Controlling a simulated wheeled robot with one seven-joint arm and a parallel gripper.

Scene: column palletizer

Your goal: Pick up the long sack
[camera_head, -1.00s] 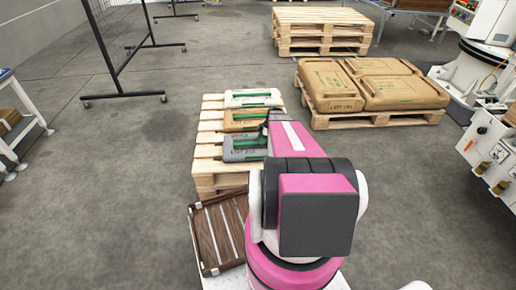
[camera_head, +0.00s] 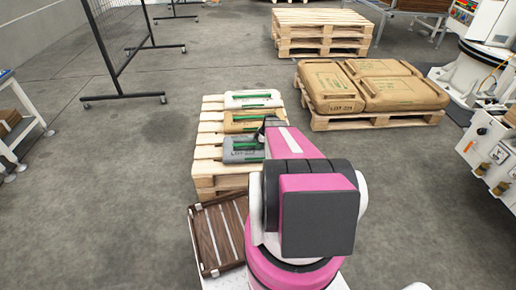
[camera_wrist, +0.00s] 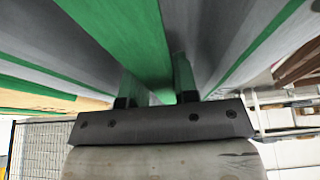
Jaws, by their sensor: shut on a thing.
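Three sacks with green bands lie in a row on a wooden pallet (camera_head: 207,166): a white one (camera_head: 240,104) at the back, a tan one (camera_head: 233,127) in the middle and a grey one (camera_head: 240,155) in front. I cannot tell which is longest. In the wrist view the grey sack (camera_wrist: 215,35) fills the top. My gripper (camera_wrist: 157,78) is shut on its green raised strip (camera_wrist: 125,35), with one finger on each side. In the head view my arm hides most of the gripper and the grey sack's right end.
A brown slatted crate (camera_head: 222,235) stands in front of the pallet. A second pallet (camera_head: 378,121) with large brown sacks (camera_head: 400,93) is to the right. Stacked empty pallets (camera_head: 320,30) stand behind. A mesh fence (camera_head: 122,50) is at the back left. The floor left of the sacks is clear.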

